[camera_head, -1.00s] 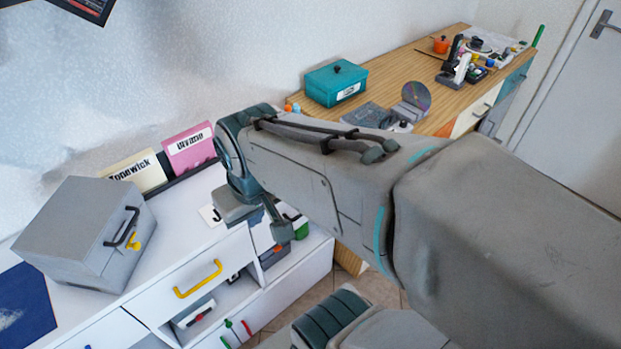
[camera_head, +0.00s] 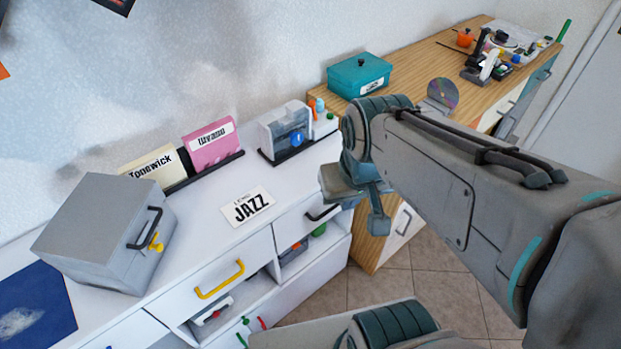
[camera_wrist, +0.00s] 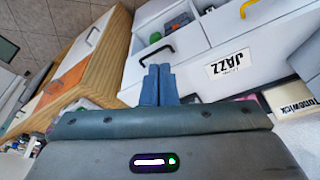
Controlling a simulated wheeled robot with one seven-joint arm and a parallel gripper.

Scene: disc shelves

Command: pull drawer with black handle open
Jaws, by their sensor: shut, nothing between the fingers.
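The white drawer (camera_head: 297,229) with the black handle (camera_head: 322,212) is at the right end of the low white cabinet. Its front looks flush with the yellow-handled drawer beside it. In the wrist view the black handle (camera_wrist: 157,52) shows just above my fingertips. My gripper (camera_wrist: 158,70) is shut and empty, its two blue fingers side by side. The fingertips appear close to the handle, but I cannot tell whether they touch it. In the head view my wrist hangs just right of the handle and hides part of that cabinet end.
A yellow handle (camera_head: 219,279) is on the neighbouring drawer. A JAZZ card (camera_head: 247,206) lies on the cabinet top. A grey box (camera_head: 100,240) with its own black handle stands left. A wooden desk (camera_head: 405,72) stands right of the cabinet. Tiled floor (camera_head: 425,300) is open in front.

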